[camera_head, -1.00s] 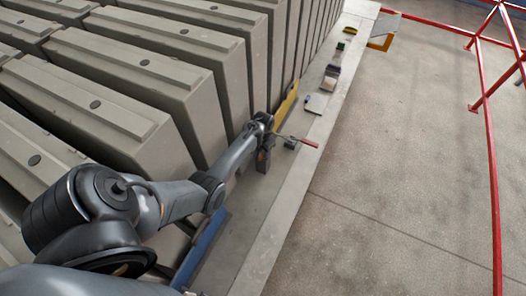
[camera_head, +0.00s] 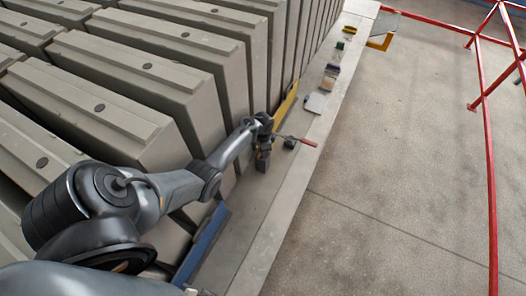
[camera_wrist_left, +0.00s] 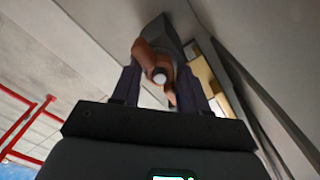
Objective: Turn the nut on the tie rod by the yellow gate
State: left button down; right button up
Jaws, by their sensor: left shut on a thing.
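My left gripper (camera_head: 262,166) reaches down beside the grey panels, just in front of the yellow gate (camera_head: 286,106). In the left wrist view its dark fingers (camera_wrist_left: 159,88) stand on either side of a brown, rust-coloured nut (camera_wrist_left: 152,58). The gripper is shut on it. The pale round end of the tie rod (camera_wrist_left: 159,76) shows in the nut's middle. Part of the yellow gate (camera_wrist_left: 203,72) shows to the right of the nut. In the head view the gripper and wrist hide the nut and rod. My right gripper is not in view.
A tool with a red handle (camera_head: 304,142) lies on the ledge (camera_head: 318,124) just right of the gripper. More small items lie farther along it. A blue gate (camera_head: 201,245) stands nearer. Grey panels (camera_head: 120,115) rise close on the left. Red railing (camera_head: 490,150) borders open floor.

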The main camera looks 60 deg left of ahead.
pick_arm(q)
jog(key=shift+d+m, duration=0.1)
jog(key=shift+m, duration=0.4)
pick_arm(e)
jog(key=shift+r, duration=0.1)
